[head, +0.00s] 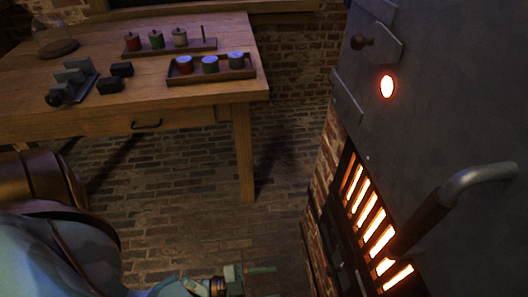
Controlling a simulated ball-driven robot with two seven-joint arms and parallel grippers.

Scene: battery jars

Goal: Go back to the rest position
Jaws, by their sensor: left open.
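My left gripper (262,281) is low in the head view at the bottom edge, over the brick floor. It is open and empty, with its lower part cut off by the frame. It is apart from the table and the furnace. My blue left arm comes in from the lower left. My right gripper is not in view. The wooden table (190,90) stands at the upper left. On it, a tray (250,74) holds three jars with pale tops. Behind it, a rack (208,45) carries three lidded jars and a bare upright peg.
Dark blocks (108,85) and a glass dome (56,38) are on the table's left part. A dark metal furnace (450,110) with a glowing grate (368,222) and a protruding handle (440,200) fills the right. The brick floor (200,215) between them is clear.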

